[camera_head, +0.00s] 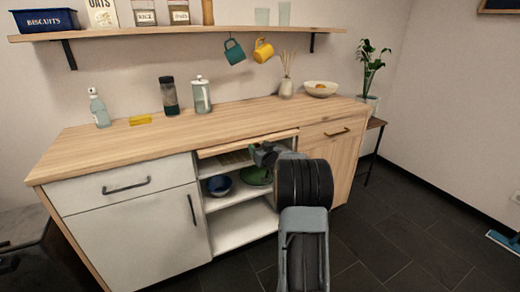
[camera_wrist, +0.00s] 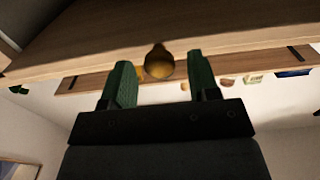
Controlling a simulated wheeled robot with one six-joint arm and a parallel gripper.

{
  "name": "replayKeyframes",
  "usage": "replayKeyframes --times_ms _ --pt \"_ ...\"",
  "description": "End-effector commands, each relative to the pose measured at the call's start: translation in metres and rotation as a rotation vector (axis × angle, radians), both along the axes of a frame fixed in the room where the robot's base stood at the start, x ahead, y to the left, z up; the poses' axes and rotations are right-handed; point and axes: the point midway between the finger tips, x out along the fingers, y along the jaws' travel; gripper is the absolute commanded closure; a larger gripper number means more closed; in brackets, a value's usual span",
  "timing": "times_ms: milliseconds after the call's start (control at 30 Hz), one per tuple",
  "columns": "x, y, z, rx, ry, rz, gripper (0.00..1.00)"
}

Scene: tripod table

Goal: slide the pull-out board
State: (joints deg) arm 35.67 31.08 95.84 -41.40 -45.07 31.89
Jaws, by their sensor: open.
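The pull-out board (camera_head: 225,147) is a thin, light wooden slab just under the countertop, above the open shelves. A round brass knob (camera_wrist: 158,60) shows in the wrist view on the wooden edge. My gripper (camera_head: 258,152) is at the board's front, right of its middle. In the wrist view my gripper (camera_wrist: 160,84) is open, with one green finger on each side of the knob. Gaps show between the fingers and the knob. In the head view my gripper and arm hide the knob and part of the board's right half.
The countertop (camera_head: 150,140) lies above the board. Below it, open shelves hold a blue bowl (camera_head: 219,185) and a green dish (camera_head: 256,176). A white cabinet (camera_head: 135,225) stands left and a wooden drawer (camera_head: 318,133) right.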

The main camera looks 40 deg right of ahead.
Motion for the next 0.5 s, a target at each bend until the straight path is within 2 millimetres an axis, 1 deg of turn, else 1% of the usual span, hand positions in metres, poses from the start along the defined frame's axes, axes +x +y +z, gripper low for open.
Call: replayKeyframes --times_ms 267,500 --pt "0.0006 -0.0002 0.0000 0.000 0.000 0.000 0.46" --pt "0.0004 -0.0004 -0.0001 0.000 0.000 -0.001 0.69"
